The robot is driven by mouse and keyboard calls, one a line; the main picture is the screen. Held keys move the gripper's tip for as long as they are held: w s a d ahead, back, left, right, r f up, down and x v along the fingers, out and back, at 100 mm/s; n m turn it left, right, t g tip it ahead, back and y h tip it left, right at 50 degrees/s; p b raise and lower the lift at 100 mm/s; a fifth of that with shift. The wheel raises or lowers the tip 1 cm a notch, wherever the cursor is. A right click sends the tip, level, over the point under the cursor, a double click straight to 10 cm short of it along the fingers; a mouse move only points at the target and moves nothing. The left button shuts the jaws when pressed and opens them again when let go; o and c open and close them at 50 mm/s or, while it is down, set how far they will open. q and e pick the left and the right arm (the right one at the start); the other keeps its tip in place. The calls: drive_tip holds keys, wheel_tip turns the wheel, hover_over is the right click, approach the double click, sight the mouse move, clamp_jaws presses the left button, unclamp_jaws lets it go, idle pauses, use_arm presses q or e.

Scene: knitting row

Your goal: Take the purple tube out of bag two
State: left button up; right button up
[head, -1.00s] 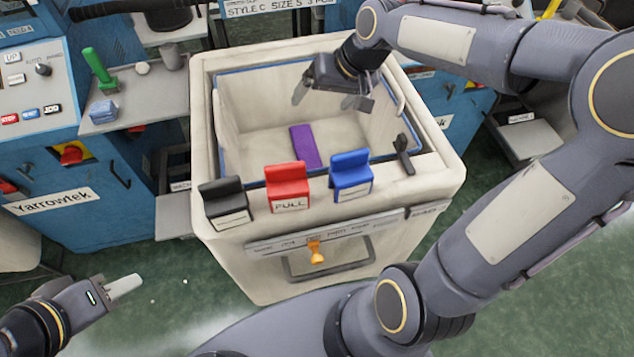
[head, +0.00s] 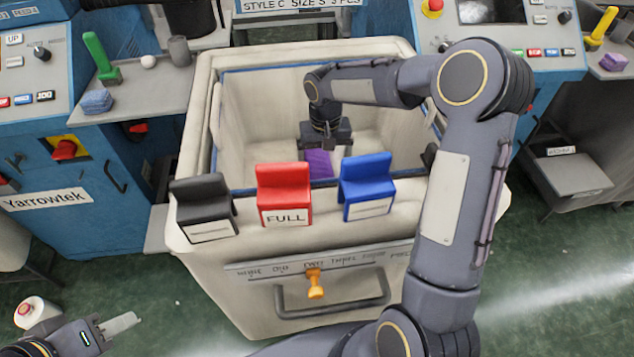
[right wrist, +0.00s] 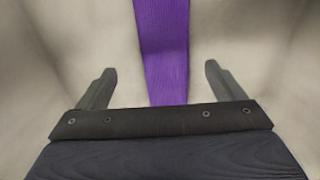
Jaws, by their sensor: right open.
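The purple tube (head: 318,163) lies flat on the floor of the cream bag (head: 192,150), partly hidden by my right gripper in the head view. My right gripper (head: 326,150) is down inside the bag, over the tube, its fingers hard to see there. In the right wrist view, its two fingers (right wrist: 155,85) are spread wide, with the purple tube (right wrist: 163,45) running between them, apart from both. My left gripper (head: 125,325) is at the lower left, away from the bag, and only part of it shows.
Black (head: 203,208), red (head: 285,195) and blue (head: 366,185) clips sit on the bag's front rim. An orange slider (head: 314,283) is on the front label strip. Blue machines (head: 80,190) stand left and right. A white cone (head: 36,312) is at lower left.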

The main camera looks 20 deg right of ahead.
sight(322, 177)
drive_tip(key=f, duration=0.3)
drive_tip(key=a+f, duration=0.1)
drive_tip(key=f, duration=0.1)
drive_tip(key=shift+s+f, duration=0.3)
drive_tip(key=shift+s, duration=0.05)
drive_tip(key=shift+f, duration=0.55)
drive_tip(key=c, duration=1.1)
drive_tip(key=shift+o, duration=0.2)
drive_tip(key=shift+r, duration=0.15)
